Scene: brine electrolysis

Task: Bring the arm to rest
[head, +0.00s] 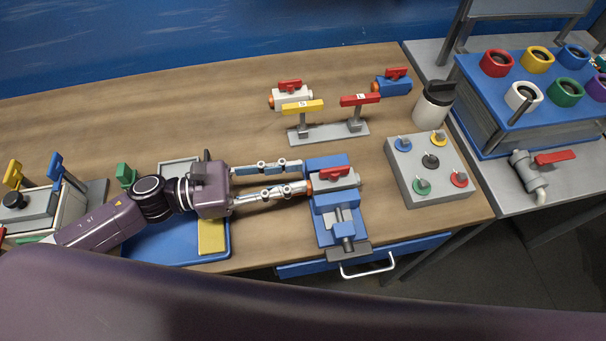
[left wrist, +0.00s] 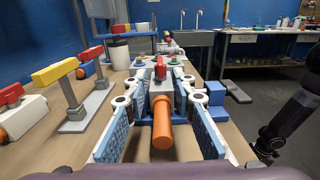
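My left gripper (head: 304,177) reaches in from the left over the table, its two fingers apart. It is open, with a finger on each side of the orange end of a grey valve piece (head: 345,181) with a red handle. That piece sits in the blue vise (head: 325,206) near the front edge. In the left wrist view the orange end (left wrist: 162,123) shows between the spread fingers, with visible gaps on both sides. My right gripper is not seen in either view.
A stand with yellow and red levers (head: 330,132) and white and blue valve pieces are behind the vise. A grey knob box (head: 432,168) is to the right. A blue tray (head: 215,250) lies under my left arm. The back left of the wooden table (head: 130,110) is clear.

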